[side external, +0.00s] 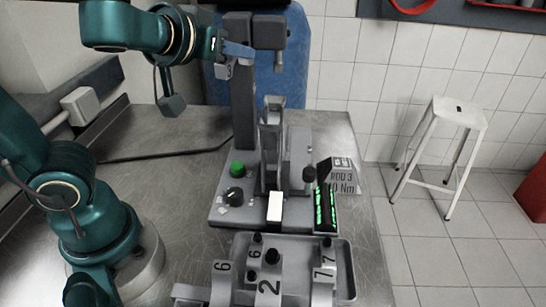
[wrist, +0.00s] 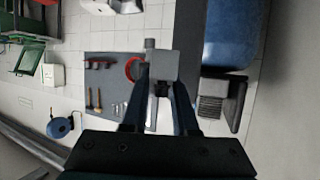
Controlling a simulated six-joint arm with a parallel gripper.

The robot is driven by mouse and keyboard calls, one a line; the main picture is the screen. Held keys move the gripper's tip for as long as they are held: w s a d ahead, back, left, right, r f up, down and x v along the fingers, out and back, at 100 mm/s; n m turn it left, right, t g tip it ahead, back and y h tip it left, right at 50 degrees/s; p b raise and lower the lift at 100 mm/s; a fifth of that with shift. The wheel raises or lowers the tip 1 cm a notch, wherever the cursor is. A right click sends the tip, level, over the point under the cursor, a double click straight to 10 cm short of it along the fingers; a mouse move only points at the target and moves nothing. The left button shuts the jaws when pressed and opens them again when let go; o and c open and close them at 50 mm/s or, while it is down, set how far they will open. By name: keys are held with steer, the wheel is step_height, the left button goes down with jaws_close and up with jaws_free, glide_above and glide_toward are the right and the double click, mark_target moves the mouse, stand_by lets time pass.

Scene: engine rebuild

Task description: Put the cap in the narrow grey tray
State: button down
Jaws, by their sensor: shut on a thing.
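My gripper (side external: 238,50) is high at the upper left of the side view, in front of the grey column of the press. In the wrist view my gripper (wrist: 160,88) is shut on a small grey blocky part with a short stub, which I take to be the cap (wrist: 163,66). It is held in the air, clear of the bench. A grey tray (side external: 345,248) lies at the front of the bench, below and to the right of my gripper. I cannot tell if this is the narrow tray.
The grey press (side external: 243,110) stands mid-bench, with a green button (side external: 238,169), a black knob (side external: 234,196) and a lever. A sign (side external: 342,178) reading ROD 3 and a green-lit display (side external: 326,208) are at its right. The left bench top is mostly clear. A white stool (side external: 447,118) stands beyond.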

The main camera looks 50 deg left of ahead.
steer(key=shift+m+h, duration=0.3)
steer(key=shift+m, duration=0.2)
steer(key=a+f, duration=0.1)
steer(key=s+a+f, duration=0.1)
steer(key=f, duration=0.1)
steer(key=shift+a+f, duration=0.15)
steer(key=shift+a, duration=0.05)
steer(key=m+g+h, duration=0.7)
steer(key=m+h, duration=1)
glide_above(290, 268)
step_height(290, 268, down, 12)
steer(key=shift+f, duration=4.45)
steer(key=c, duration=0.7)
jaws_free()
steer(key=shift+f, duration=0.15)
